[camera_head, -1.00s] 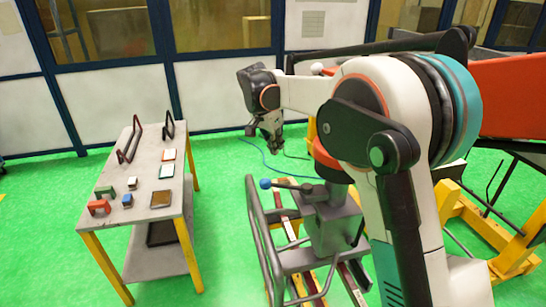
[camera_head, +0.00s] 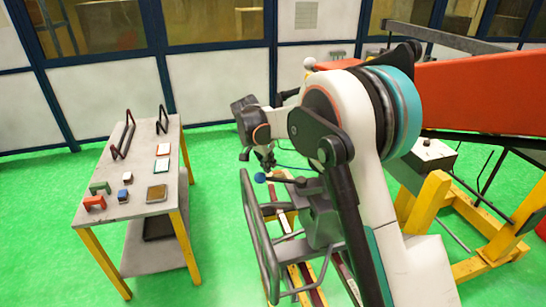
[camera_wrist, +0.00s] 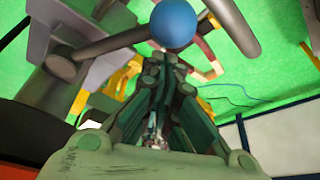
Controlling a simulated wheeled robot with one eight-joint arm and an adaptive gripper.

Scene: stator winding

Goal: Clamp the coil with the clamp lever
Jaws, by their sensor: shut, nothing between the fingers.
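The clamp lever is a grey rod (camera_head: 285,180) with a blue ball knob (camera_head: 260,177) at its left end, on top of a grey stand (camera_head: 322,222). My gripper (camera_head: 266,162) is just above and behind the knob in the head view. In the wrist view the blue knob (camera_wrist: 173,23) lies just beyond my gripper's fingertips (camera_wrist: 166,58), with the lever rod (camera_wrist: 108,43) running left to a grey hub. The fingers are together and empty. I cannot tell whether they touch the knob. I cannot make out the coil.
A grey table (camera_head: 150,222) at the left holds small coloured blocks, flat plates and dark handles. A grey tubular frame (camera_head: 262,245) stands around the machine stand. A large red and yellow structure (camera_head: 480,95) fills the right. Green floor is free between table and frame.

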